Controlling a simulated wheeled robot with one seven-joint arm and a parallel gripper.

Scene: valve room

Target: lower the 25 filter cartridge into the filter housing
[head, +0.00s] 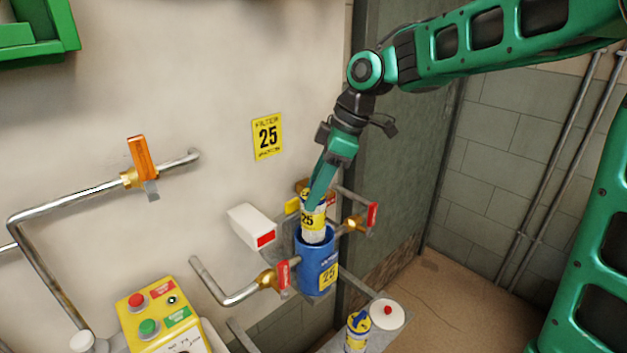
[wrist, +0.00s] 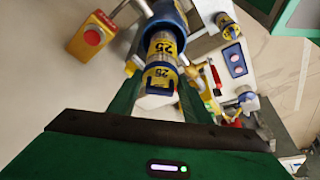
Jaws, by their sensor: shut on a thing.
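The 25 filter cartridge (head: 313,220) has a yellow label, a white lower body and a blue-and-yellow top. My gripper (head: 314,197) is shut on its top and holds it about upright. The blue filter housing (head: 317,268), with its own yellow 25 label, stands directly below. The cartridge's white lower end is at the housing's open mouth; how far inside it is I cannot tell. In the wrist view the cartridge (wrist: 162,47) is between my fingers (wrist: 160,92), in line with the blue housing (wrist: 166,12).
Pipes with red-handled valves (head: 283,275) (head: 372,214) flank the housing. A white box (head: 252,226) juts from the wall at left. Another cartridge (head: 357,333) and a white lid (head: 388,315) with a red knob are on the shelf at front right. A yellow button box (head: 160,318) is lower left.

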